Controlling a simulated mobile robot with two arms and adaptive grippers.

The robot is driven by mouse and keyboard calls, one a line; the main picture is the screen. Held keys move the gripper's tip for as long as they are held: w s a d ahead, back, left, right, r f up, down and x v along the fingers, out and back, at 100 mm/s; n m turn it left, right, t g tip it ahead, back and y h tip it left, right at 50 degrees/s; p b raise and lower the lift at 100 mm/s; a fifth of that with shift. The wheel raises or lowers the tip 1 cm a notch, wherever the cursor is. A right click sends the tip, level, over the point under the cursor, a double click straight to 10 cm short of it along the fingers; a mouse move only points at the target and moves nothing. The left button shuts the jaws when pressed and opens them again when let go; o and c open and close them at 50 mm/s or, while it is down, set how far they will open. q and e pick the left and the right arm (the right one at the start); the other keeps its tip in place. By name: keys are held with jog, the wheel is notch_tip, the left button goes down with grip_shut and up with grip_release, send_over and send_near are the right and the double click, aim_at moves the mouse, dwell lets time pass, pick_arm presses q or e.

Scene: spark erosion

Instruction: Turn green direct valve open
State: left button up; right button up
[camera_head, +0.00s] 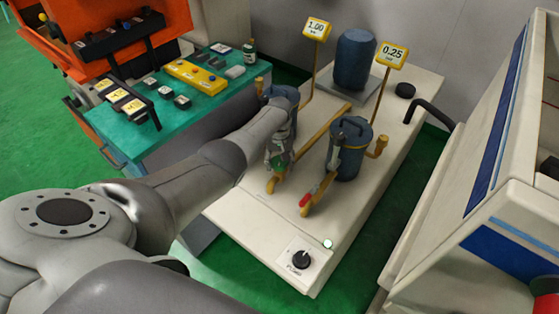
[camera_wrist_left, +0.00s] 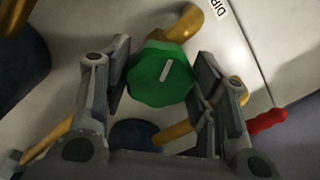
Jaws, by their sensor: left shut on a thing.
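The green valve (camera_wrist_left: 160,77) is a faceted round knob with a white line across its face. The line stands tilted, its top leaning right in the left wrist view. The knob sits on yellow piping (camera_wrist_left: 185,24), by a label (camera_wrist_left: 222,8) of which only "DIR" shows. My left gripper (camera_wrist_left: 162,80) has a finger on each side of the knob and is shut on it. In the head view my left gripper (camera_head: 283,147) reaches down over the white bench, and a little of the green valve (camera_head: 274,162) shows under it. My right gripper is not in view.
A red-handled lever (camera_head: 306,197) is just right of the valve, near a blue pump (camera_head: 350,148). Another blue pump stands behind my gripper. Yellow signs (camera_head: 317,28) rise on posts. A black knob (camera_head: 301,259) sits at the bench's front. A white machine (camera_head: 480,200) stands right.

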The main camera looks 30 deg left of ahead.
aim_at(280, 161)
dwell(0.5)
pick_arm(q)
jog(key=o, duration=1)
notch_tip(280, 161, up, 12)
dwell(0.6)
